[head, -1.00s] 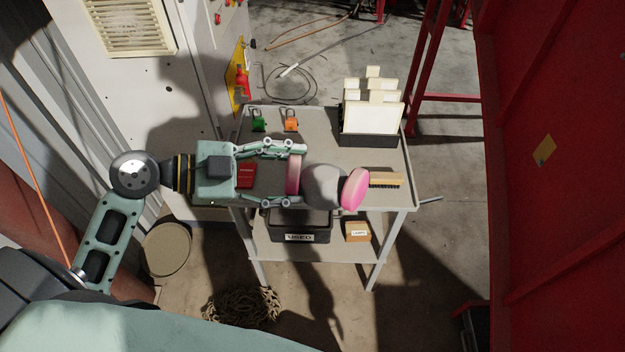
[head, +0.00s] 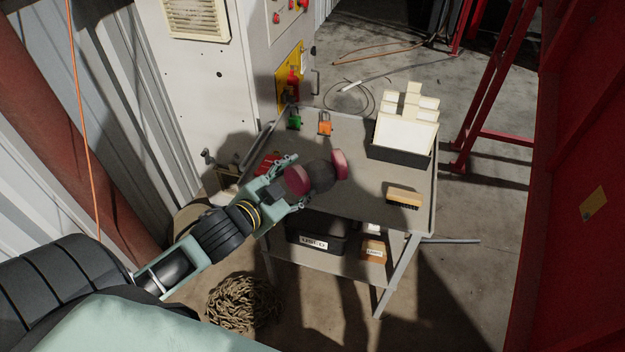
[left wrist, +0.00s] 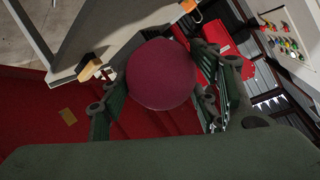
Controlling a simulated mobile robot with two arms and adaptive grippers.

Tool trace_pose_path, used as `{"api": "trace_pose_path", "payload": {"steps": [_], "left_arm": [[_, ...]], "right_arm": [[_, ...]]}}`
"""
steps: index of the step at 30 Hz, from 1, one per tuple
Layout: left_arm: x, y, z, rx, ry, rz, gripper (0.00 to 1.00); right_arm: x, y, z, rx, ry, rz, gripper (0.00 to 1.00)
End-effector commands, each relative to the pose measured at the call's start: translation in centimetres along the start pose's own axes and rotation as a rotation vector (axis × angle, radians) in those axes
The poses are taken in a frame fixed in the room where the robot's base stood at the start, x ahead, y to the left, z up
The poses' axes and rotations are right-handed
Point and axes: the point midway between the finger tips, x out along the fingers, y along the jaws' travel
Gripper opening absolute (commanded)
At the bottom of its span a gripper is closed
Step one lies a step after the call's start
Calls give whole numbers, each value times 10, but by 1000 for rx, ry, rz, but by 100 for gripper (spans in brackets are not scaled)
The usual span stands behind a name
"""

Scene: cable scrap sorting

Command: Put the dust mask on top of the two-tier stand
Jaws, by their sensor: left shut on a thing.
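The dust mask (head: 320,176) is a grey respirator with two round pink filters. My left gripper (head: 297,182) is shut on it at one pink filter. In the head view the mask appears over the top of the grey two-tier stand (head: 368,183), left of its middle; I cannot tell the height of the gap. In the left wrist view a pink filter (left wrist: 160,76) fills the space between the fingers and hides the rest of the mask. My right gripper is not in view.
On the stand's top are a black holder with cream cards (head: 402,140), a brush (head: 404,198), a green padlock (head: 294,121), an orange padlock (head: 325,126) and a red item (head: 267,163). A black bin (head: 316,238) and a small box (head: 373,251) sit below. The top's middle is clear.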

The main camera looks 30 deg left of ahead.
Motion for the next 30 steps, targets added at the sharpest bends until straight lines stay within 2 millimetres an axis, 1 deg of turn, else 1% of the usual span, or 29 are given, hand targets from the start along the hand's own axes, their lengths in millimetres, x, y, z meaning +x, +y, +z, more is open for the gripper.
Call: {"api": "trace_pose_path", "payload": {"steps": [4, 7, 8, 18, 21, 24, 27, 30], "left_arm": [[1, 1, -1, 0, -3, -9, 7], [10, -3, 4, -1, -5, -12, 7], [14, -5, 6, -1, -6, -13, 7], [82, -33, 46, -3, -5, -13, 7], [97, -39, 55, -5, -6, -13, 7], [106, -42, 60, -5, -5, -12, 7], [110, -43, 64, -5, -5, -11, 7], [115, -38, 73, -9, -7, -10, 7]], "right_arm": [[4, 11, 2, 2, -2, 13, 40], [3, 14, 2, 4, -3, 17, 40], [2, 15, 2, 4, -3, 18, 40], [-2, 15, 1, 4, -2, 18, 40], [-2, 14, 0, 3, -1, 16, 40], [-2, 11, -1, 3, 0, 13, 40], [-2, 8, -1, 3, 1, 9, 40], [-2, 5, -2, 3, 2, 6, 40]]}}
